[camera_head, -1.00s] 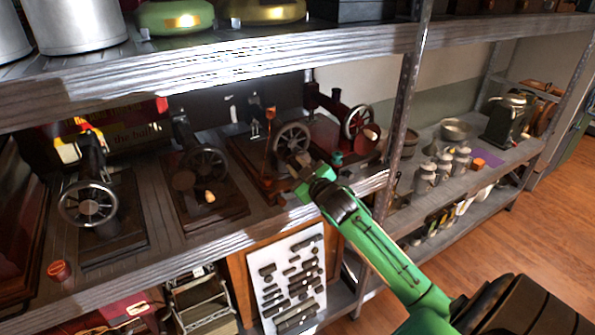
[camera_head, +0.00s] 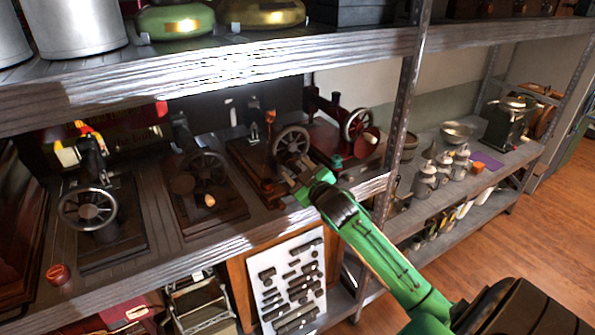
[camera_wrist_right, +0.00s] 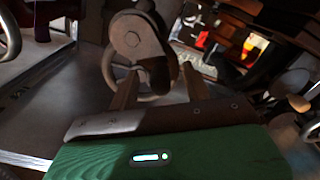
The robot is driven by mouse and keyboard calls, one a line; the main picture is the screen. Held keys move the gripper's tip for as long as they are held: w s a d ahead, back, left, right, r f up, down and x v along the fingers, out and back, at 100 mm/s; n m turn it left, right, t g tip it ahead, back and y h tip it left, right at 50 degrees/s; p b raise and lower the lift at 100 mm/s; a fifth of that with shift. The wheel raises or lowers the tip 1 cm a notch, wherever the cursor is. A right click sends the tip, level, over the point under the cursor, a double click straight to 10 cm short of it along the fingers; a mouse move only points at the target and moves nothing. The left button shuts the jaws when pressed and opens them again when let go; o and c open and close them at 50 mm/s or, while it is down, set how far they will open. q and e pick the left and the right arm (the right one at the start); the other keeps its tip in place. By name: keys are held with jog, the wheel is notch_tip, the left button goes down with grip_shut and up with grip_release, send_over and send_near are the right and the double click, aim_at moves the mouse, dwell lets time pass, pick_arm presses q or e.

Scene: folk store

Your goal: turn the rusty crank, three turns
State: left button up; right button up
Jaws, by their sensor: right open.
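The rusty crank is on a hand-cranked machine with a spoked wheel (camera_head: 292,143), on a wooden base on the middle shelf. In the right wrist view, the crank's rounded brown arm (camera_wrist_right: 138,36) stands just ahead of my right gripper (camera_wrist_right: 157,82). Its dark handle end (camera_wrist_right: 159,74) hangs down between the two spread fingers, with a gap visible on at least the right side. In the head view my right gripper (camera_head: 289,179) reaches in from the lower right, in front of the wheel, and hides part of the crank. My left gripper is not in view.
Similar machines stand left on the same shelf, one with a silver wheel (camera_head: 88,208) and one with a dark wheel (camera_head: 205,172). A red machine (camera_head: 357,125) is close on the right. A shelf post (camera_head: 397,125) rises right of it, and the upper shelf (camera_head: 220,75) hangs overhead.

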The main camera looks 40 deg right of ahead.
jog(key=s+a, duration=0.1)
jog(key=s, duration=0.8)
dwell(0.4)
dwell(0.4)
jog(key=s+f+m+g+b, duration=0.1)
jog(key=s+f+g+b, duration=0.15)
jog(key=f, duration=1.65)
jog(key=s+f+m+g+b, duration=0.15)
jog(key=f+g, duration=0.25)
jog(key=f, duration=1.6)
jog(key=s+a+f+g+b, duration=0.2)
jog(key=s+f, duration=0.4)
jog(key=f, duration=0.6)
jog(key=s+a+f+g+b, duration=0.25)
jog(key=s+f, duration=0.45)
jog(key=f, duration=0.4)
jog(key=s+a+f+g+b, duration=0.1)
jog(key=s+a+f+g, duration=0.1)
jog(key=s+a+f, duration=0.2)
jog(key=s+a+f+g+y+b, duration=0.1)
jog(key=s+a+f, duration=0.4)
jog(key=s+f, duration=0.5)
jog(key=s+a+f+g+b, duration=0.2)
jog(key=s+f, duration=0.5)
jog(key=s, duration=1)
jog(key=shift+a+f+g+y, duration=0.4)
jog(key=shift+a+g, duration=0.1)
jog(key=shift+a, duration=0.7)
